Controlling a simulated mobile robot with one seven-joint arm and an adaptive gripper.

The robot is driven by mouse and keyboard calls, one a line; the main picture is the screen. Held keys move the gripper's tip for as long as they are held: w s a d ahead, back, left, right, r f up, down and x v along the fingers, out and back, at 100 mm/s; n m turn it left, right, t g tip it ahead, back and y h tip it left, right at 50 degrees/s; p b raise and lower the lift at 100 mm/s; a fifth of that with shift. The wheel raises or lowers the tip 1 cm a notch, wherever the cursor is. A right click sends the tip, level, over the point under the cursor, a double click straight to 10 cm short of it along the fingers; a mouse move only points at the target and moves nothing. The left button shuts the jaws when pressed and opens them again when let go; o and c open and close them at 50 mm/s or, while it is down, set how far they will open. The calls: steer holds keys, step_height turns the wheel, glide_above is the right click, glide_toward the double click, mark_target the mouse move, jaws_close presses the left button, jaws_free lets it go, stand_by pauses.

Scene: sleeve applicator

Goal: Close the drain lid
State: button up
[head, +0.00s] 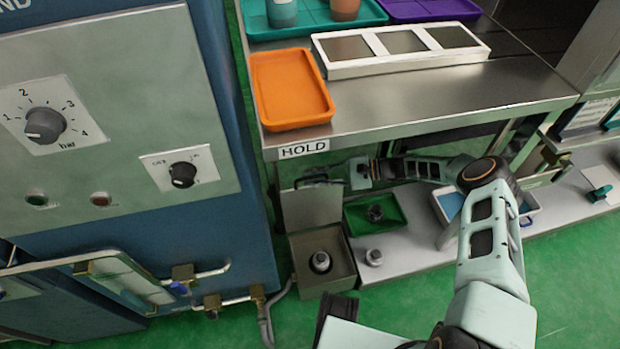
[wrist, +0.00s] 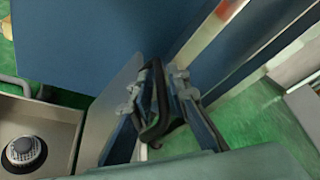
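The drain box (head: 324,268) is an open-topped grey-beige box on the floor below the workbench. A dark-topped round part (head: 320,262) sits inside it. Its lid (head: 311,206) stands raised at the back of the box, so the opening is uncovered. My gripper (head: 318,177) is at the lid's upper edge; I cannot tell whether they touch. In the wrist view my gripper's fingers (wrist: 166,78) lie just right of a pale upright panel, apparently the lid (wrist: 112,100). The box (wrist: 62,118) with its round part is at lower left.
A blue cabinet (head: 235,215) with knobs, pipes and valves stands left of the box. The bench (head: 400,112) labelled HOLD overhangs above my forearm. A green tray (head: 362,222) and a small round part (head: 374,257) sit right of the box. Green floor is clear in front.

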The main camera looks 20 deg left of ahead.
steer(key=shift+s+a+f, duration=0.1)
steer(key=shift+a, duration=0.4)
jaws_close()
steer(key=shift+d, duration=0.1)
